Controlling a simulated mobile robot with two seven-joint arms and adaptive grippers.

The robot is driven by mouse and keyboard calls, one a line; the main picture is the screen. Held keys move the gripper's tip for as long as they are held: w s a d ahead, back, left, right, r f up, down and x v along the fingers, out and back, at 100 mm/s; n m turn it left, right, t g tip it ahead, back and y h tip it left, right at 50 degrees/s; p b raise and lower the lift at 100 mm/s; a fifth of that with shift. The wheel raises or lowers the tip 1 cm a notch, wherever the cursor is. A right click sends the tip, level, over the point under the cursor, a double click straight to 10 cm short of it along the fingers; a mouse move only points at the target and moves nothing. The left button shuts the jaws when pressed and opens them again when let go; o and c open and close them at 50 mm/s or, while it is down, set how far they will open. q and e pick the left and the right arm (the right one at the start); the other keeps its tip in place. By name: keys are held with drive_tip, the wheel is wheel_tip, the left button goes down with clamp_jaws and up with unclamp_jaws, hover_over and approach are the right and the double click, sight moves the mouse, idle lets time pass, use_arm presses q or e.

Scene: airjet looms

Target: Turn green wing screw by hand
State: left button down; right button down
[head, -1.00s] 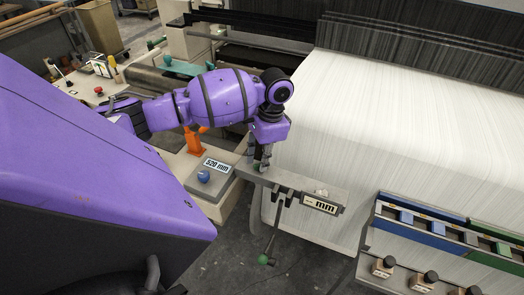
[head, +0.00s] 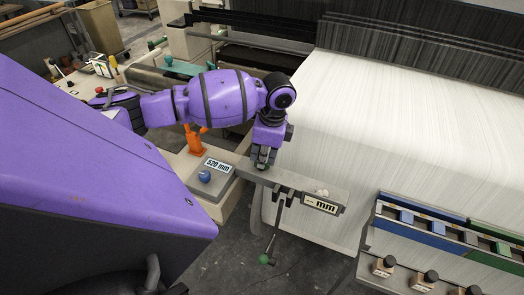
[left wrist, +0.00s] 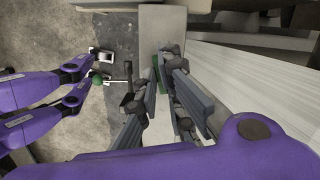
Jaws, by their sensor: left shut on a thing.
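My left gripper (head: 264,163) points down at the left end of the grey metal bar (head: 302,184) beside the loom's white warp sheet. In the left wrist view, its dark fingers (left wrist: 158,85) close around the small green wing screw (left wrist: 157,70). Only a green strip of the screw shows between the fingers there. In the head view the gripper hides the screw. My right gripper is not seen.
A lever with a green ball (head: 263,259) hangs below the bar. A sign reading "mm" (head: 321,204) sits on the bar's right part. A box marked 520 mm (head: 211,172) with a blue knob stands to the left. The white warp sheet (head: 400,110) lies beyond.

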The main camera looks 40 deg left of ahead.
use_arm(q)
drive_tip(key=shift+m, duration=1)
drive_tip(key=c, duration=1.9)
unclamp_jaws()
drive_tip(key=shift+o, duration=0.2)
drive_tip(key=shift+r, duration=0.1)
drive_tip(key=shift+r, duration=2.95)
wheel_tip(320, 180, up, 12)
drive_tip(key=d, duration=0.1)
drive_tip(key=shift+w+d, duration=0.3)
drive_tip(key=shift+d, duration=0.05)
drive_tip(key=shift+f, duration=0.15)
